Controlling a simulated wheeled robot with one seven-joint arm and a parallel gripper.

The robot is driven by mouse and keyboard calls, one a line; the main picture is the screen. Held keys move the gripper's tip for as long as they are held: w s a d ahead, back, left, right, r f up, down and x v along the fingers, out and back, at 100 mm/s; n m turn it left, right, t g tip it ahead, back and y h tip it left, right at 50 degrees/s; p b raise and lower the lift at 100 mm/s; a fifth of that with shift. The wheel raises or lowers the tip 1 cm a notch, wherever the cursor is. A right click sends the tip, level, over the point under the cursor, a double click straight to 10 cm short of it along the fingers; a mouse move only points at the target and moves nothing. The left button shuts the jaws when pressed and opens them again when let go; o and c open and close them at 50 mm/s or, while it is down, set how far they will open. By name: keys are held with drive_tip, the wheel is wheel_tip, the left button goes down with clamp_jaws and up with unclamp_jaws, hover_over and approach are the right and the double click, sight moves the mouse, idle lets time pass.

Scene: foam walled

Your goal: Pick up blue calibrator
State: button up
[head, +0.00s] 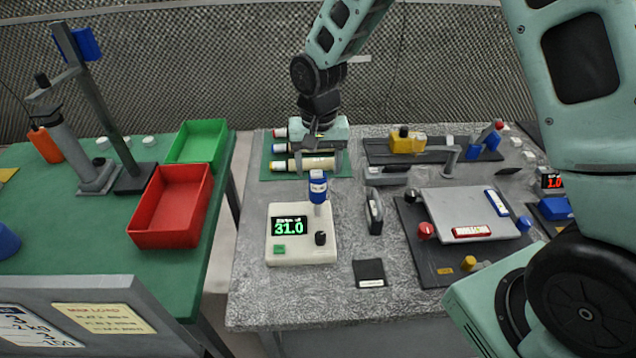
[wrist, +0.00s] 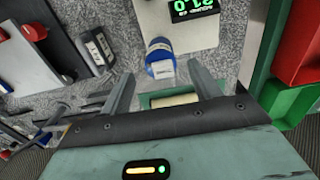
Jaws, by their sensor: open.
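A blue cylinder with a white label (head: 318,186), which looks like the blue calibrator, shows at the back right of a white meter (head: 274,253) reading 31.0. In the wrist view the blue calibrator (wrist: 160,60) is just beyond my fingertips, roughly centred between them but not gripped. My gripper (head: 316,168) is open, pointing down over the green mat just behind the meter. Both spread fingers of it also show in the wrist view (wrist: 163,82). A pale cylinder (wrist: 174,100) lies beneath the gripper on the mat.
The green mat (head: 262,173) holds several capped cylinders, partly hidden by my gripper. Red (head: 199,237) and green (head: 221,140) bins sit on the left table.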

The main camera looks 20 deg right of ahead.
sight(318, 172)
drive_tip(key=shift+f+p, duration=1)
drive_tip(key=shift+f, duration=1.4)
drive_tip(key=c, duration=1)
drive_tip(key=shift+c, duration=0.2)
drive_tip(key=shift+r, duration=0.1)
